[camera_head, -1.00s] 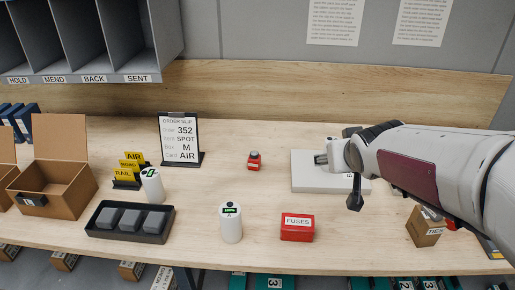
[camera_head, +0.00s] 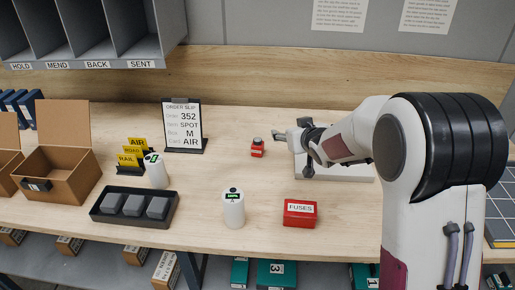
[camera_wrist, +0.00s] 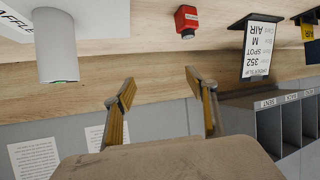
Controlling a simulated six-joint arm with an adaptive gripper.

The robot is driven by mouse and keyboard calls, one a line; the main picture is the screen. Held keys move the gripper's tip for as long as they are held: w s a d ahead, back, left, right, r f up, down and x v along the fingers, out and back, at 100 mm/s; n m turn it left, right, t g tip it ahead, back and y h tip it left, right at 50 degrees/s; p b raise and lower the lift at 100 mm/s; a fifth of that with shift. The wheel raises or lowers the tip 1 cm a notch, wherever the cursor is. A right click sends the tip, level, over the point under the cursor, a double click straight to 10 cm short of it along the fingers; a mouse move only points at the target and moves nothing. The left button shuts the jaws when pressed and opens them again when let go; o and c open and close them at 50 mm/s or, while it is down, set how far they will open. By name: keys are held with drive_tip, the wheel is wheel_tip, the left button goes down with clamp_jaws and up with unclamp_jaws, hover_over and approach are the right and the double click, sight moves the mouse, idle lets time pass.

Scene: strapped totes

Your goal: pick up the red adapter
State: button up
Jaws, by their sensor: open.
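The red adapter (camera_head: 257,149), a small red block with a dark top and a pale label, stands on the wooden table right of the order slip stand. It also shows in the wrist view (camera_wrist: 187,20), near the top edge of an upside-down picture. My gripper (camera_head: 280,140) is open, just right of the adapter in the head view, and apart from it. In the wrist view my two fingers (camera_wrist: 160,84) are spread with nothing between them.
The order slip stand (camera_head: 182,125) is left of the adapter. A white block (camera_head: 345,174) lies under my arm. A red FUSES box (camera_head: 300,214) and a white cylinder (camera_head: 233,209) stand nearer the front. The table between them and the adapter is clear.

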sight(259, 140)
drive_tip(key=w+a+f+y, duration=0.1)
drive_tip(key=a+f, duration=0.1)
drive_tip(key=w+a+f+n+y, duration=0.1)
drive_tip(key=a+f, duration=0.1)
drive_tip(key=f, duration=0.1)
drive_tip(key=w+a+f+y, duration=0.1)
drive_tip(key=a+f, duration=0.1)
drive_tip(key=shift+w+a+f+n, duration=0.15)
drive_tip(key=shift+w+a+n, duration=0.05)
drive_tip(key=shift+a+n, duration=0.15)
drive_tip(key=shift+w+a, duration=0.1)
drive_tip(key=shift+w, duration=0.05)
drive_tip(key=shift+x, duration=1.15)
drive_tip(key=shift+f, duration=0.1)
drive_tip(key=shift+w+a+f, duration=0.75)
drive_tip(key=shift+w+f, duration=0.15)
drive_tip(key=shift+w, duration=0.1)
drive_tip(key=shift+x, duration=1.05)
drive_tip(key=shift+c, duration=0.4)
